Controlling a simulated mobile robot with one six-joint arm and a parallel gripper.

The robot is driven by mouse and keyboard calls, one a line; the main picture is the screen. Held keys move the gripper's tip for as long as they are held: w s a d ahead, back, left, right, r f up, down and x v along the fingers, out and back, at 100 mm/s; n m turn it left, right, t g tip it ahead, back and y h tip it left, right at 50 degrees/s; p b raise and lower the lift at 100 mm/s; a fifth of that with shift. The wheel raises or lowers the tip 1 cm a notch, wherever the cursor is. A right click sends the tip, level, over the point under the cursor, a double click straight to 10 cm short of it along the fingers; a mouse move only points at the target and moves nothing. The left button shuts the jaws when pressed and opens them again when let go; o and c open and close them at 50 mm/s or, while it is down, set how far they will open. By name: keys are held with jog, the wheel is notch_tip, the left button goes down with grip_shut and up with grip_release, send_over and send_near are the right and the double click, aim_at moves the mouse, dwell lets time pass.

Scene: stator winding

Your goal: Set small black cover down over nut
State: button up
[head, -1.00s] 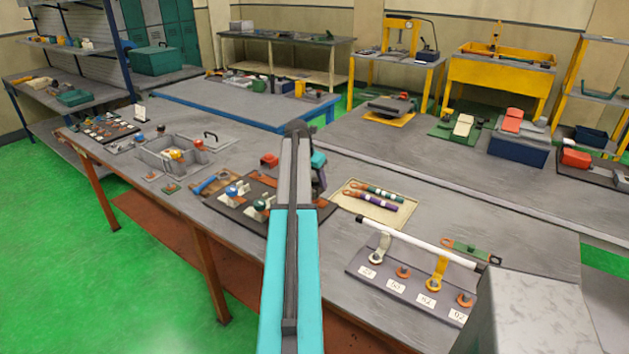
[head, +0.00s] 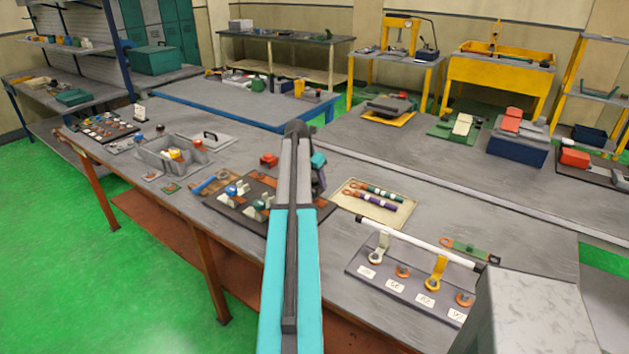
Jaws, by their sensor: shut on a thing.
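My arm reaches from the bottom middle over the work table and hides what lies straight behind it. Its wrist part, teal and dark, shows just right of the arm's far end. The fingers of my gripper are hidden behind the arm, and so is anything in them. I cannot make out the small black cover or the nut. The arm covers the middle of the board.
Right of the arm lie a beige mat (head: 398,218) with coloured rods and a grey labelled rack (head: 385,274) with hooks and rings. Bare tabletop (head: 330,245) shows right of the arm.

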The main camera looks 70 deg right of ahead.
aim_at(314, 194)
jog(key=shift+f, duration=1.95)
dwell(1.8)
jog(key=o, duration=1.1)
jog(key=shift+o, duration=0.2)
jog(key=shift+r, duration=0.1)
jog(key=shift+r+p, duration=2.15)
jog(key=shift+r, duration=1.25)
